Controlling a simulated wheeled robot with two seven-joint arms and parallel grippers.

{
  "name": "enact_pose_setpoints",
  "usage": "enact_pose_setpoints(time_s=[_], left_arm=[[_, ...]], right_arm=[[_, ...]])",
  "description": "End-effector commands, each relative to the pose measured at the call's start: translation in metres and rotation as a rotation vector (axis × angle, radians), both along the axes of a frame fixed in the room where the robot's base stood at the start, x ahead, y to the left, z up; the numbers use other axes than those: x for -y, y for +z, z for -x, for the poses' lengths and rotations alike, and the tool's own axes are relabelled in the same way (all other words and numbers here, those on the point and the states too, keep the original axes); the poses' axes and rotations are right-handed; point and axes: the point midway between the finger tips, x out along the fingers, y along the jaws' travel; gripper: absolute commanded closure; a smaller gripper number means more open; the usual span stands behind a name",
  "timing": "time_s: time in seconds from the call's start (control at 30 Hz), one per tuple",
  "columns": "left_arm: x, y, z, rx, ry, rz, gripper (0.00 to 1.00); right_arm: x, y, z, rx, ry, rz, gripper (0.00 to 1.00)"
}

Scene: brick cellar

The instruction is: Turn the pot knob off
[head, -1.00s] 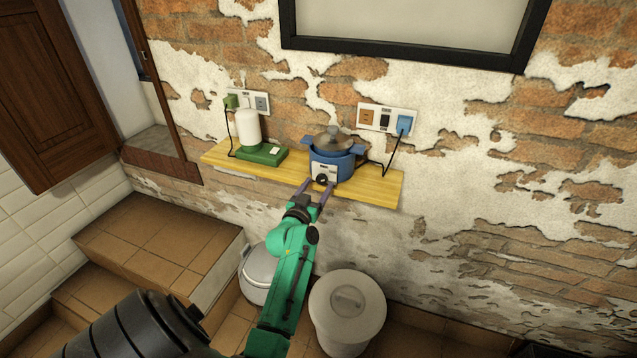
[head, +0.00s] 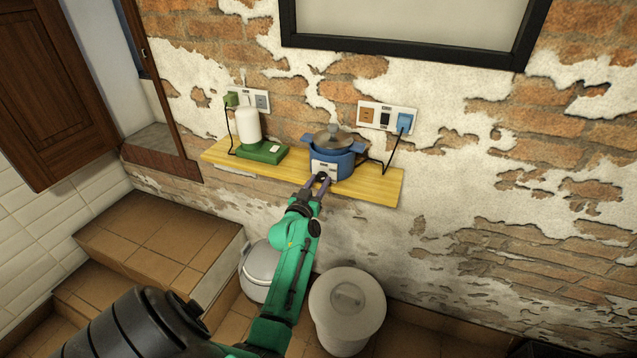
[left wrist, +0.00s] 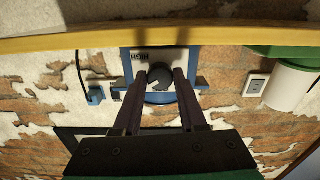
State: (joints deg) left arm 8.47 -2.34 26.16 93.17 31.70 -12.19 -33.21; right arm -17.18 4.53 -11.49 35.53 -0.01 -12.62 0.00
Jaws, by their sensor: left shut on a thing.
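The blue electric pot (head: 331,157) with a glass lid stands on a yellow wooden shelf (head: 375,189) against the wall. Its white front panel carries a round dark knob, which shows in the left wrist view (left wrist: 160,76) with lettering, apparently "HIGH", beside it. My left gripper (head: 321,178) reaches up from below to the panel. In the left wrist view its two fingers (left wrist: 160,83) sit on either side of the knob and are shut on it. In the head view the fingers mostly hide the knob. My right gripper is not in view.
A green appliance with a white cylinder (head: 262,151) stands left of the pot on the shelf. Wall sockets (head: 388,118) with a plugged black cord are behind. A lidded white bin (head: 346,305) and a grey-white container (head: 256,272) stand below the shelf.

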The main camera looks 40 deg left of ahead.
Motion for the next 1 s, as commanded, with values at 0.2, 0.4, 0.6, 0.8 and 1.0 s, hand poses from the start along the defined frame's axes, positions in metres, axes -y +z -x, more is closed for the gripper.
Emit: enact_pose_setpoints(time_s=[0.2,0.4,0.6,0.8,1.0], left_arm=[[0.000,0.001,0.000,0.043,-0.001,0.126,1.00],[0.001,0.002,0.000,0.103,-0.001,0.294,1.00],[0.001,0.002,-0.001,0.166,0.000,0.475,1.00],[0.001,0.002,-0.001,0.226,-0.001,0.647,1.00],[0.001,0.002,-0.001,0.275,-0.001,0.788,1.00]], right_arm=[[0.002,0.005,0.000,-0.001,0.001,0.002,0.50],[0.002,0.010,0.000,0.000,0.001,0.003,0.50],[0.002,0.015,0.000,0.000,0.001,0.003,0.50],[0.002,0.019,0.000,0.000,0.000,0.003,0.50],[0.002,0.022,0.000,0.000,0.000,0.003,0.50]])
